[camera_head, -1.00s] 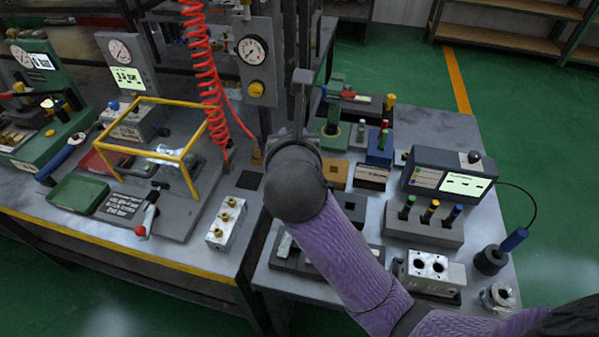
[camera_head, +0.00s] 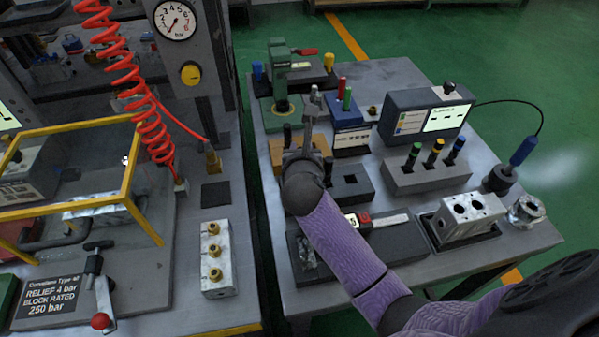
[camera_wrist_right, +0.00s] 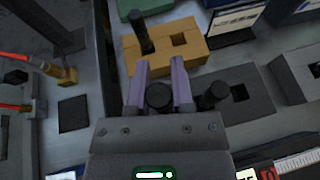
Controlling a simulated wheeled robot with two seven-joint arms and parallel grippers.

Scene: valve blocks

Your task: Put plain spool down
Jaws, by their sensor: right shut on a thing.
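My right gripper (camera_head: 303,152) is over the tan block and the dark grey block beside it. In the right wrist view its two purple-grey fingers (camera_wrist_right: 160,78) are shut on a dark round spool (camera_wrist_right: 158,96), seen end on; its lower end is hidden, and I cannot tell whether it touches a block. The tan block (camera_wrist_right: 190,48) has a dark peg (camera_wrist_right: 143,38) standing at its left and a square hole. The dark grey block (camera_wrist_right: 260,105) has another dark peg (camera_wrist_right: 214,95) at its left and a square hole. My left gripper is not in view.
A grey stand with coloured pegs (camera_head: 425,178), a display box (camera_head: 425,113) and a silver valve block (camera_head: 467,218) are to the right. A green press (camera_head: 279,78) stands behind. A red coiled hose (camera_head: 130,75) hangs at left.

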